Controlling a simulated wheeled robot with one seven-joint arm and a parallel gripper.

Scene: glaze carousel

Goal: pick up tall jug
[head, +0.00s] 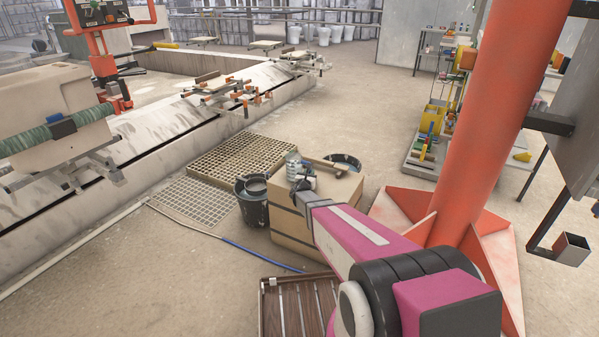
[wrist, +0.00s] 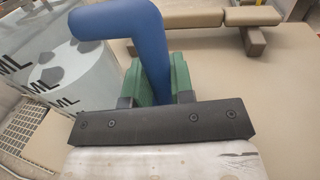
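The tall jug is a clear vessel (wrist: 45,50) with dark "ML" marks at the left of the wrist view and a thick blue handle (wrist: 118,24). My gripper (wrist: 157,80) has its green finger pads on either side of the handle's upright part, and both appear to touch it. The gripper looks shut on the handle. In the head view, a small greyish, ribbed cylinder (head: 292,163) beside my wrist looks like the jug. It stands over the cardboard-coloured box (head: 290,222); its base is hidden.
A black bucket (head: 251,201) stands left of the box. A wooden slatted rack (head: 300,300) lies in front, and an orange post (head: 487,130) rises close on the right. A hammer-like tool (head: 330,165) lies on the box top. Open floor lies behind the box.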

